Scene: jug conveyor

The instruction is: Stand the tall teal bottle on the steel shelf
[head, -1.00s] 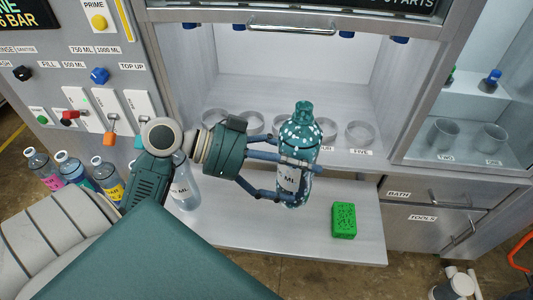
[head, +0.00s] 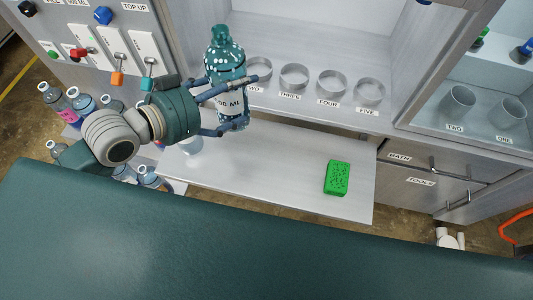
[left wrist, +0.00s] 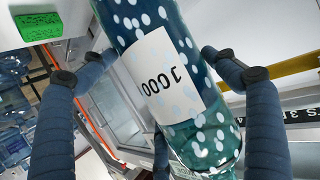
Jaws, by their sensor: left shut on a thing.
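The tall teal bottle (head: 224,60) with white dots and a white label is between the fingers of my left gripper (head: 243,103), which is shut on it. It stands roughly upright in the head view, in front of the row of rings at the left. Whether its base touches anything is unclear. In the left wrist view the bottle (left wrist: 165,75) fills the middle, with a blue finger on each side. The light grey steel shelf (head: 285,165) lies below and to the right of the bottle. My right gripper is not in view.
A green sponge (head: 337,178) lies on the right of the lower shelf. Several labelled rings, including ring FOUR (head: 332,86), line the ledge behind. A clear bottle (head: 188,143) is partly hidden under my left gripper. The shelf's middle is clear.

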